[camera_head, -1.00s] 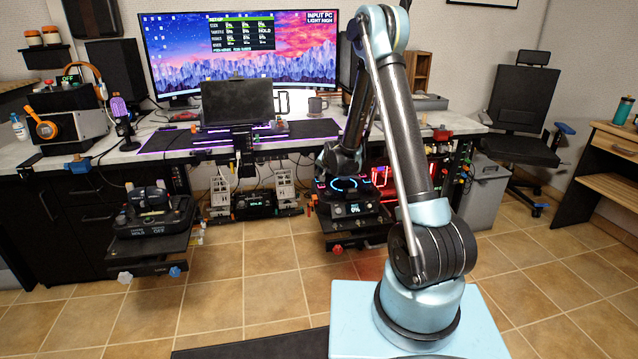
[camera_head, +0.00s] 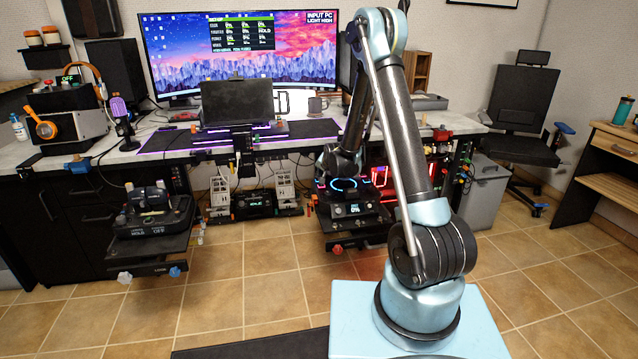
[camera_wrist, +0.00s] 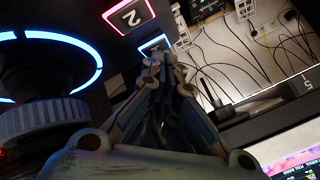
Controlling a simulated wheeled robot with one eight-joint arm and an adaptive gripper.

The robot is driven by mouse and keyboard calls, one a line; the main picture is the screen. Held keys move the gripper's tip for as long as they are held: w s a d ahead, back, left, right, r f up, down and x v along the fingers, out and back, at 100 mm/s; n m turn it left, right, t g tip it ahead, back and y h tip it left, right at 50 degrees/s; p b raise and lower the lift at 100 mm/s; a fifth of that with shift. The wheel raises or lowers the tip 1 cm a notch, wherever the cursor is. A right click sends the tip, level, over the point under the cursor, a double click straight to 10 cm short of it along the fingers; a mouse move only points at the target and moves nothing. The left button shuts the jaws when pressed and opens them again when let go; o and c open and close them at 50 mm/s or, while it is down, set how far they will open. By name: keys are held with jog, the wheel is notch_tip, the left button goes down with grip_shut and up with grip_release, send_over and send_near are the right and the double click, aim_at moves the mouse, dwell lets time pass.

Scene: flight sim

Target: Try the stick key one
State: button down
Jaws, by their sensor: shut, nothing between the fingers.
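The stick unit (camera_head: 352,209) is a dark box on a shelf under the desk's right half, with a glowing blue ring (camera_head: 345,184) and a small display. In the wrist view the ring (camera_wrist: 98,68) is at the left. A pink-lit key marked 2 (camera_wrist: 128,13) is at the top. A blue-lit key (camera_wrist: 153,43) is beside it, its number not readable. My gripper (camera_wrist: 155,62) is shut and empty, its tips just below the blue-lit key in the picture. I cannot tell whether they touch it. In the head view the gripper is hard to make out beside the ring.
A second control unit (camera_head: 152,215) sits on a shelf at the left. The desk (camera_head: 130,153) above carries a large monitor (camera_head: 237,55) and a dark smaller screen (camera_head: 238,102). Cables (camera_wrist: 232,60) hang at the right of the wrist view.

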jog(key=shift+f, duration=0.25)
jog(key=shift+r, duration=0.1)
dwell(0.5)
jog(key=shift+r, duration=0.8)
jog(key=shift+r, duration=0.1)
jog(key=shift+r, duration=2.4)
jog(key=shift+a, duration=0.1)
